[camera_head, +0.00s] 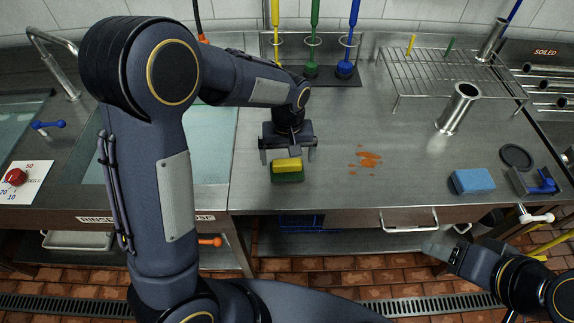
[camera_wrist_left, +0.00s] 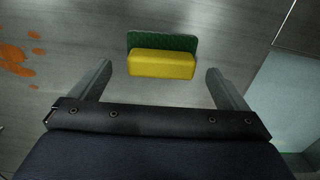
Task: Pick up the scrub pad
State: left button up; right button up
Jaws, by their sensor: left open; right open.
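The scrub pad (camera_head: 287,168) is a small yellow and green block lying on the steel counter near its front edge. In the left wrist view the yellow part of the scrub pad (camera_wrist_left: 161,64) faces me and the green part shows behind it. My left gripper (camera_head: 288,152) is open above the counter, close to the pad. In the left wrist view its two fingers (camera_wrist_left: 160,80) are spread wide, with the pad between and just beyond their tips, apparently touching neither. My right gripper (camera_head: 440,250) is low at the right, in front of the counter, away from the pad.
An orange stain (camera_head: 368,160) marks the counter right of the pad. A blue sponge (camera_head: 472,181), a steel cylinder (camera_head: 458,108) and a wire rack (camera_head: 450,72) stand further right. Coloured brushes (camera_head: 313,69) hang at the back. A sink basin (camera_head: 210,150) lies left.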

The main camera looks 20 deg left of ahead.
aim_at(287, 162)
pick_arm(q)
jog(key=shift+f, duration=1.5)
jog(key=shift+a, duration=0.1)
jog(key=shift+c, duration=0.5)
jog(key=c, duration=1)
jog(key=shift+r, duration=0.2)
jog(key=shift+r, duration=0.3)
notch_tip(287, 162, up, 2)
jog(key=shift+r, duration=0.1)
jog(key=s+d+r+b, duration=0.1)
jog(key=s+d+r, duration=0.2)
jog(key=s+d+r+b, duration=0.1)
jog(key=s+d+r, duration=0.1)
jog(key=d+r, duration=0.1)
jog(key=s+d+r+b, duration=0.1)
jog(key=s+d+r, duration=0.2)
jog(key=d+r, duration=0.1)
jog(key=shift+s+d, duration=0.3)
jog(key=shift+d, duration=0.35)
